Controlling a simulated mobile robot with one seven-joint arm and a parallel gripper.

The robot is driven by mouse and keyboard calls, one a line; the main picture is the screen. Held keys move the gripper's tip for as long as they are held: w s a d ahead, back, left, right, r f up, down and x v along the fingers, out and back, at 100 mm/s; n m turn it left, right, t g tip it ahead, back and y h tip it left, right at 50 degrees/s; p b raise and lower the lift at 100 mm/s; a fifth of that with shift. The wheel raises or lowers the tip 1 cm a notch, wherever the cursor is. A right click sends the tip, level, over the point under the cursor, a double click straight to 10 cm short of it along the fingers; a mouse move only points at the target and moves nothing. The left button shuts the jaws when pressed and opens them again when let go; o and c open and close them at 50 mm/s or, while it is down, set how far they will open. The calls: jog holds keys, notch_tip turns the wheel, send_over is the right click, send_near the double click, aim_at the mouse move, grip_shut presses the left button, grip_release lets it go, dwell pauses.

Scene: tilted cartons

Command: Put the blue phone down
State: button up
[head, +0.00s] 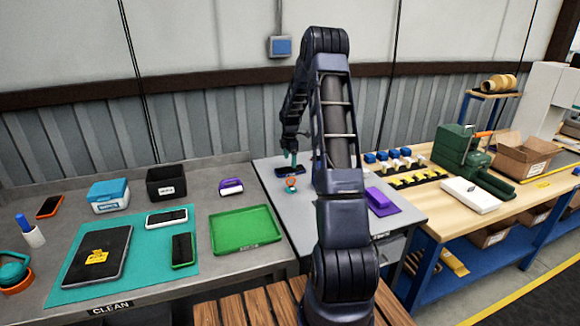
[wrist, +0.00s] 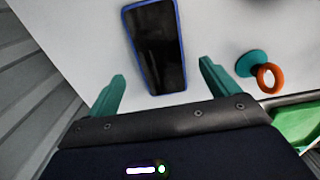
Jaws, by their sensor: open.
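The blue phone (wrist: 155,45), with a dark screen and a blue edge, lies flat on the light grey table (wrist: 215,25) in the wrist view. In the head view the phone (head: 289,171) is small and dark on the grey table (head: 340,234), below the end of my arm. My gripper (wrist: 162,72) is open, with one teal finger on each side of the phone's near end. Gaps show between both fingers and the phone. My gripper (head: 290,158) also shows small in the head view, where its fingers are hard to make out.
A teal-and-orange ring-shaped thing (wrist: 260,70) stands to the right of the phone. A green tray (head: 245,229), a teal mat (head: 70,291) and other phones are on the left bench. A wall stands behind.

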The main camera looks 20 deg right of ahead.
aim_at(290, 169)
jog(key=s+a+r+m, duration=0.1)
jog(key=s+a+r, duration=0.15)
jog(key=r, duration=0.35)
jog(key=s+a+r+m+t, duration=0.1)
jog(key=s+r+m, duration=0.1)
jog(key=s+r, duration=0.35)
jog(key=s+a+r+m, duration=0.1)
jog(key=s+r, duration=0.1)
jog(key=r, duration=0.6)
jog(key=s+a+r+m+t, duration=0.1)
jog(key=s+a+r+m, duration=0.2)
jog(key=s, duration=0.4)
jog(key=s+a+r+m, duration=0.2)
jog(key=s+r, duration=0.3)
jog(key=s, duration=0.2)
jog(key=s+a+m+t, duration=0.1)
jog(key=s+m, duration=0.3)
jog(key=s, duration=0.8)
jog(key=s+a+f+m+t, duration=0.1)
jog(key=s+m, duration=0.4)
jog(key=s, duration=0.7)
jog(key=shift+a+t, duration=0.3)
jog(key=shift+a, duration=0.45)
